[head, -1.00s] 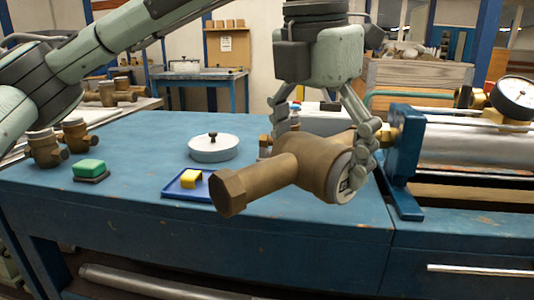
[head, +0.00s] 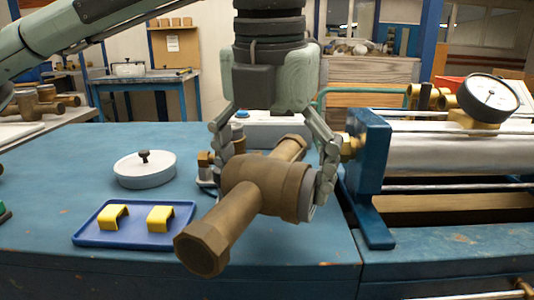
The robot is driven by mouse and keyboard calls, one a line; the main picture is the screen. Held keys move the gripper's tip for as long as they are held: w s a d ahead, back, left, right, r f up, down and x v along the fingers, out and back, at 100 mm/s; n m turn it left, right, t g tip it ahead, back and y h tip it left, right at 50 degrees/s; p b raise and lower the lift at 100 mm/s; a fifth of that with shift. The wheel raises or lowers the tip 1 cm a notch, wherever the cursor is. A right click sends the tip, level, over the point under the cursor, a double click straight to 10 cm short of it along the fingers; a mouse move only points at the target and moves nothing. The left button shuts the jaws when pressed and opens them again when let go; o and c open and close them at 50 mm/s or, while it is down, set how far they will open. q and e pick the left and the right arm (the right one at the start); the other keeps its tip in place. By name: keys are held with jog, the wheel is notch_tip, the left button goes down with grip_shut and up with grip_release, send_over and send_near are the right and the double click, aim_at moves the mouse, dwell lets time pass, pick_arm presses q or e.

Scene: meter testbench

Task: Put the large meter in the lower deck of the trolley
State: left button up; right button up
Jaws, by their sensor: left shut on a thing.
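The large meter (head: 262,187) is a brown brass body with a hexagonal end (head: 201,249) toward me and a second pipe end behind. My left gripper (head: 272,178) comes down from above and is shut on the meter, one finger on each side of its round body. The meter is tilted on its side and appears held above the blue bench (head: 310,255). Its dial face is turned to the right and mostly hidden by a finger. My right gripper is not in view. No trolley shows in the head view.
A blue tray (head: 135,238) with two yellow pieces and a white lidded dish (head: 145,169) lie left of the meter. The blue clamp block (head: 370,160) of the test rig with a gauge (head: 488,98) stands close on the right. Several smaller brass meters (head: 35,105) sit at the far left.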

aim_at(272, 207)
pick_arm(q)
jog(key=shift+f, duration=1.95)
jog(key=o, duration=1.6)
jog(key=shift+f, duration=0.1)
jog(key=shift+c, duration=0.2)
